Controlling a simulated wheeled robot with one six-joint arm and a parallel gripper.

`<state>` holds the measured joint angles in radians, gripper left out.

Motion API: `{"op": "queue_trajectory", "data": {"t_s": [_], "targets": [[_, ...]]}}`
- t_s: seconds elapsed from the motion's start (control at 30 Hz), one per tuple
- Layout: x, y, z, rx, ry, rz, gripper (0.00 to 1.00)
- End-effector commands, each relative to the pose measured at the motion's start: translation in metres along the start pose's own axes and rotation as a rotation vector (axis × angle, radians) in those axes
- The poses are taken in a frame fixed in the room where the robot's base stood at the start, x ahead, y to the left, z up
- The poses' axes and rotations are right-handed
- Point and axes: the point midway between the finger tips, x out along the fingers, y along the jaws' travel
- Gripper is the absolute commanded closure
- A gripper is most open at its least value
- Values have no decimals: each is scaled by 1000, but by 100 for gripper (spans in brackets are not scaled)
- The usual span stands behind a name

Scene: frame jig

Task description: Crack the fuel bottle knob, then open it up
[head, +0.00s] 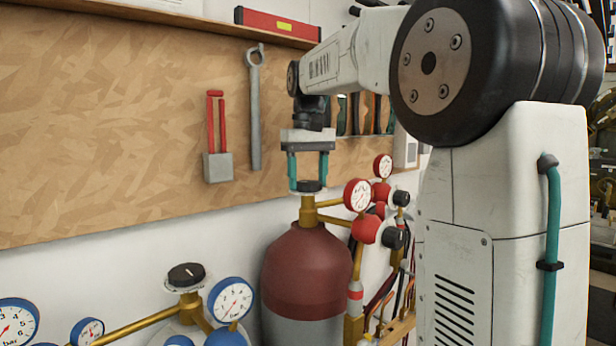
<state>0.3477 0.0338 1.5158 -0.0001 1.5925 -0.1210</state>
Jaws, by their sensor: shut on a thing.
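The fuel bottle (306,270) is a dark red cylinder with a paler lower part, standing upright near the middle of the head view. Its brass valve (308,212) rises from the top and carries a small black knob (309,186). My gripper (308,180) points straight down over the bottle. Its two teal fingers are shut on the black knob, one on each side. The fingertips partly hide the knob's sides. I cannot tell from this one view how far the knob is turned.
Red-rimmed gauges (358,195) and red regulator parts (366,229) stand close to the right of the knob. Another valve with a black knob (186,274) and blue gauges (231,300) are at lower left. A tool board (120,120) with a wrench (255,110) hangs behind.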

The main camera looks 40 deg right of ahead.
Motion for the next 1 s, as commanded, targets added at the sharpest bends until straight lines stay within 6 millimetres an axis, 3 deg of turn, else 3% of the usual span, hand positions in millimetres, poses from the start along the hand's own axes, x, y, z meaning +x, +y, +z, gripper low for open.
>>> {"op": "queue_trajectory", "data": {"t_s": [0.1, 0.13, 0.2, 0.57, 1.0], "targets": [[-1, 0, 0, 0, 3, 0, 67], [-1, 0, 0, 0, 3, 0, 39], [-1, 0, 0, 0, 3, 0, 23], [-6, 0, 0, 1, 2, 0, 23], [-72, 0, -1, 0, 3, 0, 23]]}}
